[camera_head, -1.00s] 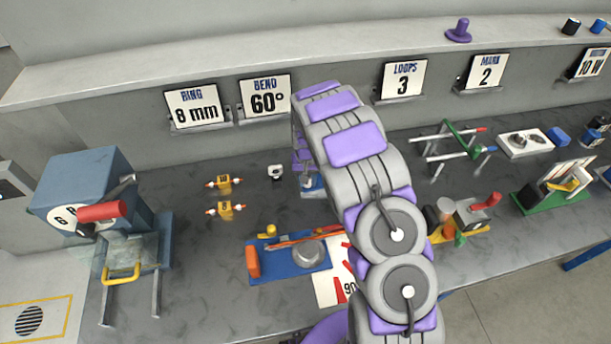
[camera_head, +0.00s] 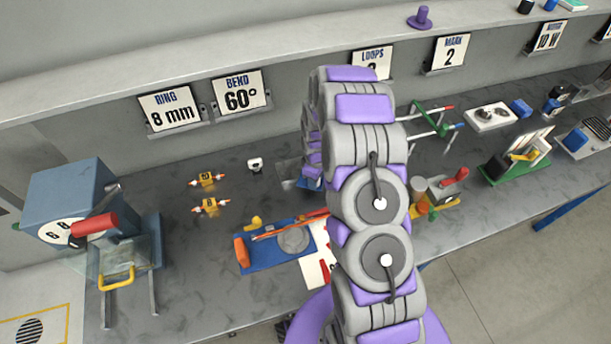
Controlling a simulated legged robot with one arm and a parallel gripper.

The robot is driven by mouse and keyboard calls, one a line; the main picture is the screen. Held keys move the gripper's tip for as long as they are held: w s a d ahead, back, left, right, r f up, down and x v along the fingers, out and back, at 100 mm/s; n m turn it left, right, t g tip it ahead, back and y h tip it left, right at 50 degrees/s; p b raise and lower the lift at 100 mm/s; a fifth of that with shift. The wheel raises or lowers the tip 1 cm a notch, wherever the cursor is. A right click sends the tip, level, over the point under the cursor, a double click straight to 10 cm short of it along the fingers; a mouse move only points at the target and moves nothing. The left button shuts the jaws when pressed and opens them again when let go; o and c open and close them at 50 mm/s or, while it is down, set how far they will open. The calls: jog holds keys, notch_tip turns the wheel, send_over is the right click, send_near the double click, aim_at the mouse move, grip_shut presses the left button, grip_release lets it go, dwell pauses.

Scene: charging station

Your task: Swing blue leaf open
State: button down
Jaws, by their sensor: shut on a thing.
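My arm rises in front of the camera and bends down to the bench, hiding much of what lies behind it. Its far end, with my gripper (camera_head: 311,169), shows only in part beside the arm's near links. A small blue part (camera_head: 309,184), apparently the blue leaf, sits right at that end, beside a grey block. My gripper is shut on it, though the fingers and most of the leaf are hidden. I cannot tell the leaf's angle.
A blue plate (camera_head: 268,260) with an orange block and orange-handled tool lies left of my arm. Yellow connectors (camera_head: 208,179) lie behind it. A blue machine (camera_head: 80,205) with a red handle stands far left.

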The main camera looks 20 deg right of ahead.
jog(key=shift+s+d+n, duration=0.1)
jog(key=shift+d+n, duration=1)
jog(key=shift+d, duration=0.15)
jog(key=shift+d+n+p, duration=0.4)
jog(key=shift+d+n, duration=0.7)
jog(key=c, duration=0.8)
grip_release()
jog(key=shift+r, duration=0.1)
notch_tip(320, 180, up, 17)
jog(key=p, duration=0.1)
